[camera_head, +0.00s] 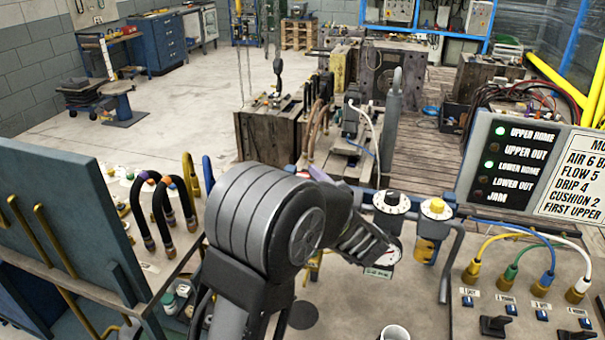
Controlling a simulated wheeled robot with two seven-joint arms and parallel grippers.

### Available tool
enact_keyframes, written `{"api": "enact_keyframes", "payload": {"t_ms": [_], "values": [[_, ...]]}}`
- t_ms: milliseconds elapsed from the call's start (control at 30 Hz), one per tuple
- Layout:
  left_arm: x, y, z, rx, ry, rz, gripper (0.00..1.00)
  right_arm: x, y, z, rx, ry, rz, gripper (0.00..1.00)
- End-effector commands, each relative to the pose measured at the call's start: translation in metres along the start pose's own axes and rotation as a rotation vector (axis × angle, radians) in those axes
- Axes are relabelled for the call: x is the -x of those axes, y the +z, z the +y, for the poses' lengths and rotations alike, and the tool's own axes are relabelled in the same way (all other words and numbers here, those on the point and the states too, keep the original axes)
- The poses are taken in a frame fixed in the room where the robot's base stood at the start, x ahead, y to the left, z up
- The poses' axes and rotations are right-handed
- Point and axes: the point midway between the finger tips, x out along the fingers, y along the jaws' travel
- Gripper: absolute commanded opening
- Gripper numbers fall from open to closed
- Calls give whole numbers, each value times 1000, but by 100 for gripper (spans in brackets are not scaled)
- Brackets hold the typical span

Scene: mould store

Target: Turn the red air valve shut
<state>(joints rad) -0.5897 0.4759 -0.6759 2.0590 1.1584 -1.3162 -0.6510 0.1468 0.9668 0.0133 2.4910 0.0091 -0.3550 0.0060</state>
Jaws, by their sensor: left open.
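I cannot make out a red air valve; my left arm covers the middle of the bench and may hide it. My left gripper (372,246) is open, beyond the large grey joint of my arm. It is close to a round white gauge and just below a white-and-black dial (391,202). A unit with a yellow knob (436,208) stands just right of the gripper. I cannot tell whether the fingers touch anything. My right gripper is not in view.
A grey pipe (451,262) bends down right of the yellow knob. Black hoses (150,210) and a blue-grey panel (60,220) are at left. A white cup (395,332) is at front.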

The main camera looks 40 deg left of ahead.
Motion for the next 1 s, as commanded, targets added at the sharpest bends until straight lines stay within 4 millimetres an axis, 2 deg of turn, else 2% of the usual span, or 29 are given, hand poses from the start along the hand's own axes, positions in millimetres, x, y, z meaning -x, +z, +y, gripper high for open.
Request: {"api": "enact_keyframes", "payload": {"t_ms": [333, 900, 1000], "values": [[-5, 0, 0, 0, 1, -1, 52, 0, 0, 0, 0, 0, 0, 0], [-4, 0, 0, 0, 0, -1, 5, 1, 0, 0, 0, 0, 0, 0], [-4, 0, 0, 0, 0, -1, 0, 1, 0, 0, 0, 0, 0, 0]]}}
